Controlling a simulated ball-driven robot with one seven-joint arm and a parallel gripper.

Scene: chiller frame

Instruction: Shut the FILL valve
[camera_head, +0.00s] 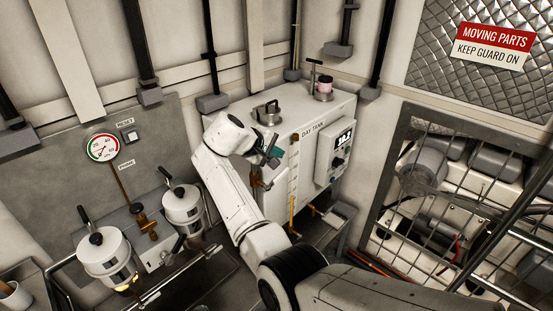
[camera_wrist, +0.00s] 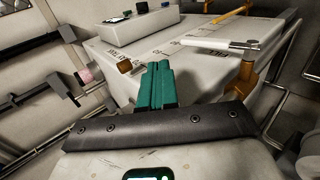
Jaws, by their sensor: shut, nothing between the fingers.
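The day tank (camera_head: 275,155) is a pale box with a lettered front, and its label "DAY TANK" is readable in the head view. A yellow pipe or handle (camera_head: 291,212) is below the tank's front. My gripper (camera_head: 272,157) has teal fingers, closed together and empty, in front of the tank's left part; they also show in the wrist view (camera_wrist: 158,85).
A control box (camera_head: 335,155) with a lit display juts from the tank's front. Two white canisters (camera_head: 105,250) and a gauge (camera_head: 102,148) are at left. A barred guard (camera_head: 440,200) stands right.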

